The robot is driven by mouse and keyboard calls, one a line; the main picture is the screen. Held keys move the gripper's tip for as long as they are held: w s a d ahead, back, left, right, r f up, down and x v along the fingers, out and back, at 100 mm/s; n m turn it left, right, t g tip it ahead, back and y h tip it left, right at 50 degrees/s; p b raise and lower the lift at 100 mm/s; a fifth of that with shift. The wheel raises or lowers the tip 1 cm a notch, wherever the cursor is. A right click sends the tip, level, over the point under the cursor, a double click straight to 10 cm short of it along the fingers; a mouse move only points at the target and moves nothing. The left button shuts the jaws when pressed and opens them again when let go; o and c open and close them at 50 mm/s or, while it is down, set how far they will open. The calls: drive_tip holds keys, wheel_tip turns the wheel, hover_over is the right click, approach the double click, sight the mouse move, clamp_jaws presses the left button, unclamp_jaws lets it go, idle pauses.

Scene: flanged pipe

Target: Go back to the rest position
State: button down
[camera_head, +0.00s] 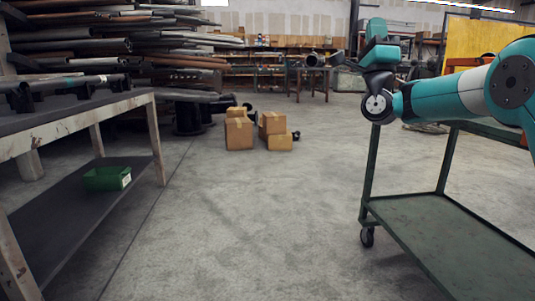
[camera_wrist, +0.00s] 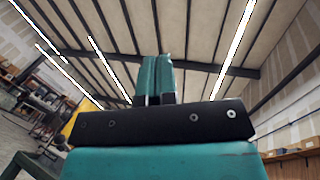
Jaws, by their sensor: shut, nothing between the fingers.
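My gripper (camera_head: 376,22) is raised at the upper right of the head view, above the near side of the green cart, with its teal fingers pointing up. In the wrist view the teal fingers (camera_wrist: 156,60) stand together beyond a black crossbar, against the ceiling. They are shut and I see nothing held. My teal and white arm reaches in from the right edge. The green cart (camera_head: 450,225) stands below it, its lower shelf bare.
A workbench (camera_head: 70,135) on the left bears dark pipes (camera_head: 75,85) on its top and a green bin (camera_head: 107,178) on its lower shelf. Cardboard boxes (camera_head: 239,133) stand on the floor further back. Racked pipes fill the back left. The middle floor is clear.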

drive_tip(key=s+a+r+n+g+y+p, duration=0.1)
drive_tip(key=a+n+g+y+p, duration=0.1)
drive_tip(key=a+n+g+y, duration=1)
drive_tip(key=s+a+f+n+g+y+p, duration=0.1)
drive_tip(key=s+a+f+n+g+p, duration=0.3)
drive_tip(key=s+a+f+n+g, duration=0.45)
drive_tip(key=s+d+f+n+g+h+p, duration=0.25)
drive_tip(key=s+f+g, duration=0.2)
drive_tip(key=s, duration=0.65)
drive_tip(key=s+d+f+n+g+h+p, duration=0.1)
drive_tip(key=s+d+f+g+h, duration=0.25)
drive_tip(key=s, duration=0.75)
drive_tip(key=s+d+f+n+g+h+p, duration=0.1)
drive_tip(key=s+d+f+n+g, duration=0.2)
drive_tip(key=s+f, duration=0.5)
wheel_tip(320, 180, up, 40)
drive_tip(key=s+m+p, duration=0.1)
drive_tip(key=p, duration=3.7)
drive_tip(key=shift+s+f, duration=0.2)
drive_tip(key=shift+f, duration=0.05)
drive_tip(key=shift+d, duration=0.1)
